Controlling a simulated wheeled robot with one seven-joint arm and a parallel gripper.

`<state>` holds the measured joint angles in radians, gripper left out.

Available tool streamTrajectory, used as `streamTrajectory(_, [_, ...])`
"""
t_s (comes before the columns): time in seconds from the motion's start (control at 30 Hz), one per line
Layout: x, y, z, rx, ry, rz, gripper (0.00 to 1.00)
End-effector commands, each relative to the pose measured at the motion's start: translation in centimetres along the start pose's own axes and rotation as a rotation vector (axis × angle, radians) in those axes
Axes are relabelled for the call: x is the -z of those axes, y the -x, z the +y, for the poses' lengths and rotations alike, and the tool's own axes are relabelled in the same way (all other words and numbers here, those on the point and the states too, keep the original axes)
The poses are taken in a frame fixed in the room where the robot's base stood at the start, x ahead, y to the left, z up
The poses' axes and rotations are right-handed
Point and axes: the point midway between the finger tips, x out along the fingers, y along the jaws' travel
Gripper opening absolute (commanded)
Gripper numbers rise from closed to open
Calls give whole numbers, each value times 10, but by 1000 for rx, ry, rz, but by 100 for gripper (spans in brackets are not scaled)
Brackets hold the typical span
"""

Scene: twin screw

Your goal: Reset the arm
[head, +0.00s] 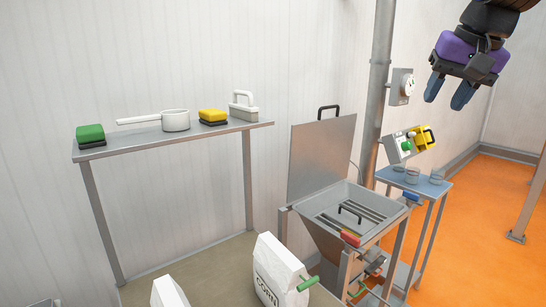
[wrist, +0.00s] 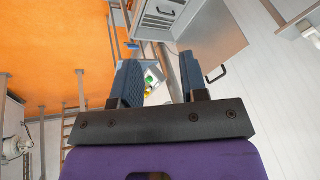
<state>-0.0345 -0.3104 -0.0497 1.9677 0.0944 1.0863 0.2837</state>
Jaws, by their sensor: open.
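My gripper (head: 449,92) hangs in the air at the upper right of the head view, with its fingers pointing down. Its two blue-grey fingers are apart with nothing between them. In the wrist view my gripper (wrist: 158,85) also shows open and empty. It is clear of the steel hopper machine (head: 350,205) and the small side table (head: 425,185) below it.
A vertical pipe (head: 380,70) stands behind the hopper. A white corn bag (head: 275,270) is in front. Orange floor (head: 490,220) lies open at right.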

Motion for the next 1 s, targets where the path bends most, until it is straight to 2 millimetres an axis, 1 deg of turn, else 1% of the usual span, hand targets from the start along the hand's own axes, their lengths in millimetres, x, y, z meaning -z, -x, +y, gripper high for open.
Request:
streamTrajectory(0.03, [-22,0,8,-4,29,8,40])
streamTrajectory(0.17, [-73,-6,28,-20,114,29,40])
streamTrajectory(0.2, [-89,-9,34,-26,141,34,40])
streamTrajectory(0.27, [-112,-15,44,-34,180,43,40])
streamTrajectory(0.3, [-127,-20,50,-40,205,48,40])
streamTrajectory(0.4, [-159,-31,63,-55,263,61,40])
streamTrajectory(0.5, [-183,-41,73,-67,306,70,40])
streamTrajectory(0.6, [-198,-48,80,-75,334,73,40])
streamTrajectory(0.7, [-204,-51,83,-79,345,76,40])
streamTrajectory(1.0, [-204,-52,83,-79,347,76,40])
